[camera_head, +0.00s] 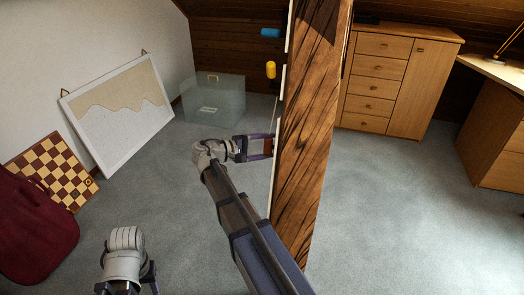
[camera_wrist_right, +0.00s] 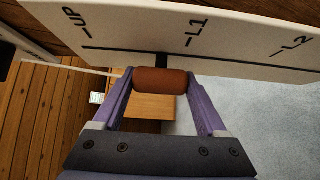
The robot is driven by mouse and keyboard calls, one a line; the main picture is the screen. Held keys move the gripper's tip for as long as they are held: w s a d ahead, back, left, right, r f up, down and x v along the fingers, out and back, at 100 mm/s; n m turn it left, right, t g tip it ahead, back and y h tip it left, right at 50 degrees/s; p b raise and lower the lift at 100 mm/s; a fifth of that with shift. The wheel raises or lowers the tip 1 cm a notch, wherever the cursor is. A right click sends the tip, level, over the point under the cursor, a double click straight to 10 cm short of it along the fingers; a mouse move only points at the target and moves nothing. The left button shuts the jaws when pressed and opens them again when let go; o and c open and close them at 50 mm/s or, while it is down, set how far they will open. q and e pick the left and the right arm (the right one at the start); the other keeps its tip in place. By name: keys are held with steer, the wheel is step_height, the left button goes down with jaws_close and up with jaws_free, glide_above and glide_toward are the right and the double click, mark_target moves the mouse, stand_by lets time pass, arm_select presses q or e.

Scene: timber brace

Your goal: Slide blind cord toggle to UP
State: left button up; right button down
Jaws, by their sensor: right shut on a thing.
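The blind cord toggle is a brown cylinder (camera_wrist_right: 160,82) in the right wrist view, on a dark stem that meets a slotted pale plate (camera_wrist_right: 235,42). The plate is marked UP at the left, L1 in the middle and L2 at the right. The stem is between UP and L1, close to L1. My right gripper (camera_wrist_right: 160,88) is shut on the toggle, one finger at each end. In the head view, my right gripper (camera_head: 262,146) reaches the toggle (camera_head: 268,146) at the timber post's left side. My left gripper (camera_head: 128,288) is partly cut off at the bottom; its jaws are unclear.
The timber post (camera_head: 312,130) stands right of my right gripper. A yellow knob (camera_head: 271,70) and a blue knob (camera_head: 270,33) are higher on its left side. A clear box (camera_head: 213,98), framed board (camera_head: 120,115), chessboard (camera_head: 55,170) and red bag (camera_head: 38,235) are left.

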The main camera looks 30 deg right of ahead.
steer(key=r+p, duration=0.1)
steer(key=r, duration=0.1)
steer(key=w+d+r+p, duration=0.1)
steer(key=r+p, duration=0.3)
steer(key=r, duration=0.1)
steer(key=shift+w+d, duration=0.25)
arm_select(q)
step_height(320, 180, up, 8)
steer(key=p, duration=0.1)
steer(key=shift+f, duration=0.2)
arm_select(e)
steer(key=shift+w+d+r, duration=0.15)
steer(key=shift+r, duration=0.15)
arm_select(q)
steer(key=shift+d, duration=0.1)
arm_select(e)
steer(key=shift+w, duration=0.1)
jaws_free()
arm_select(q)
steer(key=shift+r+p, duration=0.8)
arm_select(e)
steer(key=v, duration=0.7)
steer(key=shift+a, duration=0.45)
steer(key=shift+r, duration=0.15)
